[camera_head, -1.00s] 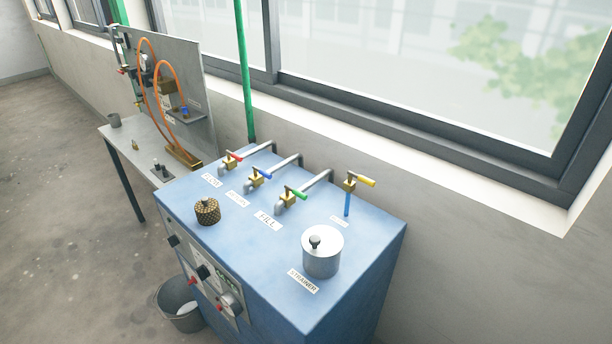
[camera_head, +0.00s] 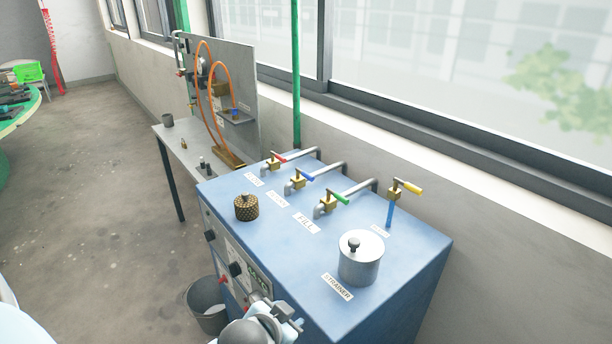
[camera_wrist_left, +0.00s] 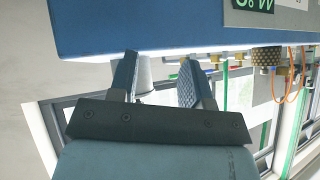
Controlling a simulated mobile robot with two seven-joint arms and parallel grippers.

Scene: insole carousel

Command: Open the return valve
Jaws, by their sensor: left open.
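The return valve (camera_head: 299,181) is the brass tap with the blue lever in the middle of a row on top of the blue cabinet (camera_head: 262,232). Its label is too small to read surely. A red-lever tap (camera_head: 274,163) is beyond it and a green-lever tap (camera_head: 332,203) nearer. My left gripper (camera_wrist_left: 165,75) is open and empty in the left wrist view, its fingers near the cabinet's blue edge. A grey arm end shows low in the head view, in front of the cabinet, apart from the valve. My right gripper is not seen.
A yellow-lever valve (camera_head: 404,188) stands on a blue pipe at the right. A metal strainer pot (camera_head: 361,262) and a brass knurled cap (camera_head: 246,208) stand on the cabinet top. A bucket (camera_head: 207,305) is on the floor. A grey side table (camera_head: 180,148) stands beyond.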

